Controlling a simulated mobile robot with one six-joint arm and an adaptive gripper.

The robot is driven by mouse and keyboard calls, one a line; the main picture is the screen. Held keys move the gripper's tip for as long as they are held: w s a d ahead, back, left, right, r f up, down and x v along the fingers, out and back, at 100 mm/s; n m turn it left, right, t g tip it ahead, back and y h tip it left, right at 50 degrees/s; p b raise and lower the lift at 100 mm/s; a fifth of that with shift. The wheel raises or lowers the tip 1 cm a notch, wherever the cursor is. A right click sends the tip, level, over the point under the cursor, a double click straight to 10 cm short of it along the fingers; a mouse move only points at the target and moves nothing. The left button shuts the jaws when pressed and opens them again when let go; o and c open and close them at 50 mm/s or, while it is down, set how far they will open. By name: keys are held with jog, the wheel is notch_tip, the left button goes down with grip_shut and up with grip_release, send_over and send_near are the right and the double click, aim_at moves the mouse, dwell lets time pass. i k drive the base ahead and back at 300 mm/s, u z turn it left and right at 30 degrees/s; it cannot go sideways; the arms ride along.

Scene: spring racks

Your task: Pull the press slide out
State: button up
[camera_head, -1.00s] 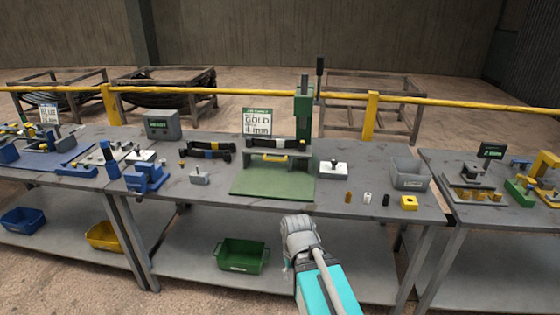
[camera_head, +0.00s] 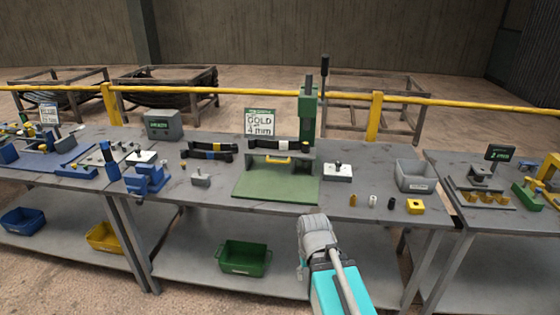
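The green press (camera_head: 307,115) stands at the back of the middle bench, with a black lever upright beside its column. At its foot is a grey housing (camera_head: 302,167) with a yellow handle (camera_head: 278,160) on its front, apparently that of the press slide. The slide's body is hidden inside the housing. A flat green plate (camera_head: 276,189) lies in front of it. My gripper (camera_head: 316,232) is in front of the bench's near edge, right of the yellow handle and well short of it. It touches nothing that I can see. Its fingers cannot be made out.
A sign (camera_head: 259,123) reads GOLD 4 mm. Left are black clamps (camera_head: 207,151) and a blue fixture (camera_head: 146,180). A green bin (camera_head: 243,258) sits below.

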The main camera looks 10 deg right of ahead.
aim_at(294, 155)
jog(key=z, duration=0.05)
jog(key=i, duration=0.9)
jog(key=u, duration=0.1)
